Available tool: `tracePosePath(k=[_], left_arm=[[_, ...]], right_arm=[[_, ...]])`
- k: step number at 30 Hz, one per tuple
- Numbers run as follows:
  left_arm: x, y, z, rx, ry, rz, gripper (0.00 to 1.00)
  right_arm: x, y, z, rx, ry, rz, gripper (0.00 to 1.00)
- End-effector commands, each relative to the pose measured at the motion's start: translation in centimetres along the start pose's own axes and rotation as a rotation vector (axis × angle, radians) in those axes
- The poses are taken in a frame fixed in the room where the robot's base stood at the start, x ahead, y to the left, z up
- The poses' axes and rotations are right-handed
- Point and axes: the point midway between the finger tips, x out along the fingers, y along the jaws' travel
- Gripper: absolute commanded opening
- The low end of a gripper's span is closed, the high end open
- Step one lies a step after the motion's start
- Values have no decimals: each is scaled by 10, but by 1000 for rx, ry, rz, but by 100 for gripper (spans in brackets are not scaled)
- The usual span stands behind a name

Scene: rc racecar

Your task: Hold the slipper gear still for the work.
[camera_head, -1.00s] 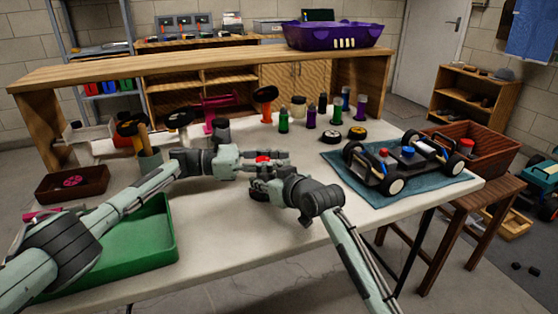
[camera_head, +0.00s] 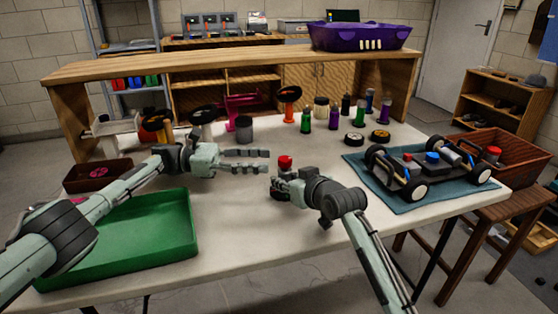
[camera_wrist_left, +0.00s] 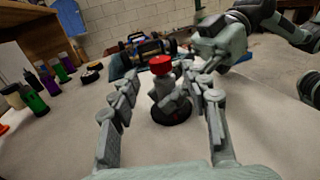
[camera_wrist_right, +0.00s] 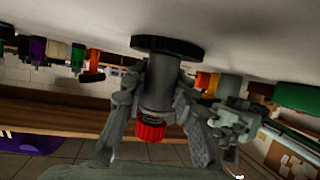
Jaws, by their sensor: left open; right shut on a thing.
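A small upright piece with a red ribbed top (camera_head: 285,161), a grey body and a round black base stands on the table; I take it to hold the slipper gear. In the right wrist view its grey body (camera_wrist_right: 158,72) is between the fingers of my right gripper (camera_wrist_right: 155,97), which is shut on it. My right gripper (camera_head: 277,186) hides much of it in the head view. My left gripper (camera_head: 267,161) is open and empty, just left of the red top. In the left wrist view the piece (camera_wrist_left: 168,99) shows beyond and between the open fingers.
A green tray (camera_head: 120,250) lies at the front left, with a dark red bin (camera_head: 97,177) behind it. Bottles (camera_head: 333,118) and small wheels stand behind my grippers. An RC car chassis (camera_head: 425,172) rests on a blue mat at the right. The table's front middle is clear.

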Motion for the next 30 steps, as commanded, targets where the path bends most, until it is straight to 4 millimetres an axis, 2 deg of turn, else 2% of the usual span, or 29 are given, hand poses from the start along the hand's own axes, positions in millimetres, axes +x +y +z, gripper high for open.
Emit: tracePosePath(k=[6, 19, 26, 30], left_arm=[[-16, 0, 0, -1, 0, 0, 47], [-15, 3, -2, 8, 2, 26, 49], [-4, 19, -10, 62, 14, 216, 49], [0, 22, -6, 95, 9, 379, 49]], right_arm=[[0, 0, 0, 0, -1, 0, 0], [0, 0, 0, 0, -1, 0, 0], [0, 0, 0, 0, -1, 0, 0], [0, 0, 0, 0, -1, 0, 0]])
